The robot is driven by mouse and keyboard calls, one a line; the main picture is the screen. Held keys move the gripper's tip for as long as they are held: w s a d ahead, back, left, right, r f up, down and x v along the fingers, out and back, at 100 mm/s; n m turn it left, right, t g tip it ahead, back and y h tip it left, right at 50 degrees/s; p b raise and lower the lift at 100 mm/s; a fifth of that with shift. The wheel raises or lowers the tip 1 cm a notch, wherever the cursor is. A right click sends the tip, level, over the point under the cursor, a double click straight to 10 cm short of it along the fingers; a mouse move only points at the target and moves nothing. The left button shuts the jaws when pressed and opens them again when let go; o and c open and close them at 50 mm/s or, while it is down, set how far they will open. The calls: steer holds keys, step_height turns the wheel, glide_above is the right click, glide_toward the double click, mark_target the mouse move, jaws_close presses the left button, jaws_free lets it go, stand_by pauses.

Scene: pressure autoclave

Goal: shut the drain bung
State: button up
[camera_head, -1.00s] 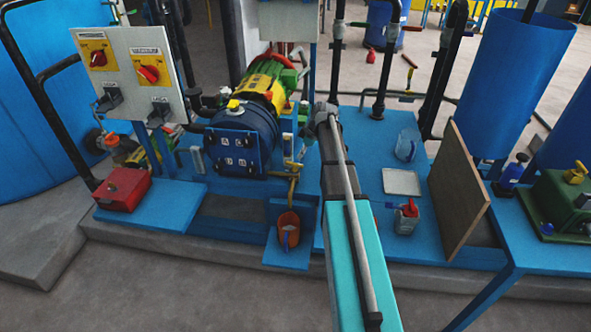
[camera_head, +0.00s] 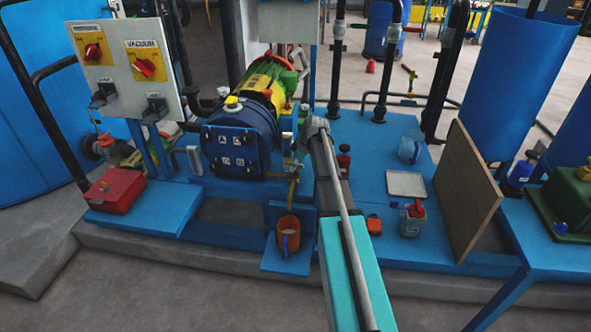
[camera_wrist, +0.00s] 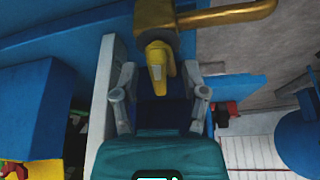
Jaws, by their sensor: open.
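A yellow tapered handle (camera_wrist: 157,66), which I take to be the drain bung's lever, hangs from a brass pipe (camera_wrist: 225,14) in the wrist view. I cannot tell whether the bung is open or shut. My gripper (camera_wrist: 160,80) is open, with one grey finger on each side of the handle's lower end. I see no clear contact. In the head view, the brass drain pipe (camera_head: 293,188) comes down beside the dark blue vessel (camera_head: 238,140), above an orange cup (camera_head: 288,235). My gripper's fingers are largely hidden there behind my arm.
A grey switch panel (camera_head: 128,65) stands at left, with a red box (camera_head: 111,190) below it. Right of my arm are an orange item (camera_head: 374,224), a small red-capped container (camera_head: 412,220), a white tray (camera_head: 406,184) and an upright brown board (camera_head: 466,190).

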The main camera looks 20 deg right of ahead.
steer(key=shift+a+f, duration=0.1)
steer(key=shift+f, duration=0.15)
jaws_close()
stand_by(0.5)
